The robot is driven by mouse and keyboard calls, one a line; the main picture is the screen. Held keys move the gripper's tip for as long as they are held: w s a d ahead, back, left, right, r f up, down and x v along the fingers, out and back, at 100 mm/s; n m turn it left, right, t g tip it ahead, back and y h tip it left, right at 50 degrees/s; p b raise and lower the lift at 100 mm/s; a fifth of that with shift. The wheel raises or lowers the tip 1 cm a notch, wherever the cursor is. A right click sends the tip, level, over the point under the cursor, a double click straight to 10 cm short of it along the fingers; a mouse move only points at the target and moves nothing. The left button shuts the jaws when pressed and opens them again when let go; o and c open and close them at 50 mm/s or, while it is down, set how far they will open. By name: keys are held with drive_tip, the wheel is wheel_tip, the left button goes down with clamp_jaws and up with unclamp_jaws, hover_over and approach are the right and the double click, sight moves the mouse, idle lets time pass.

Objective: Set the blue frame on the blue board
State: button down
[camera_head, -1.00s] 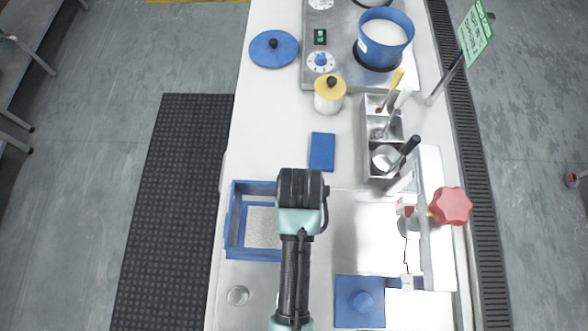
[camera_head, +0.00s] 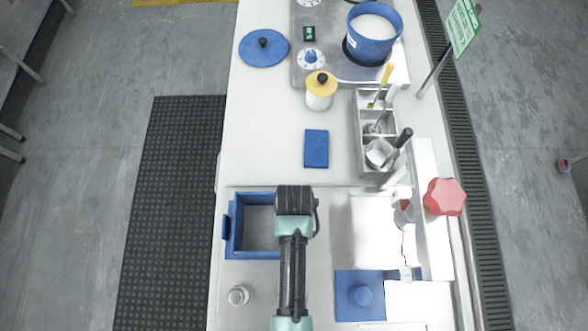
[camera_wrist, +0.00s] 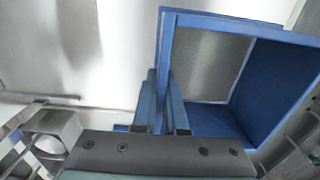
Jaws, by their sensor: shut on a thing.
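The blue frame (camera_head: 234,228) is a rectangular, open-centred box left of my arm in the head view. In the wrist view the frame (camera_wrist: 212,22) fills the upper right, and grey metal shows through its opening. My gripper (camera_wrist: 163,108) is shut on one wall of it. In the head view my wrist hides the fingers and the frame's right side. I cannot tell its height above the counter.
A small blue pad (camera_head: 316,149) lies ahead of my arm. A steel holder with tools (camera_head: 368,175) and a red knob (camera_head: 444,197) stand to the right. A yellow-lidded jar (camera_head: 320,98) and a blue pot (camera_head: 372,55) are farther back. A small clear round item (camera_head: 239,295) lies below the frame.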

drive_tip(key=shift+f, duration=0.45)
drive_tip(key=c, duration=1)
unclamp_jaws()
drive_tip(key=shift+o, duration=0.2)
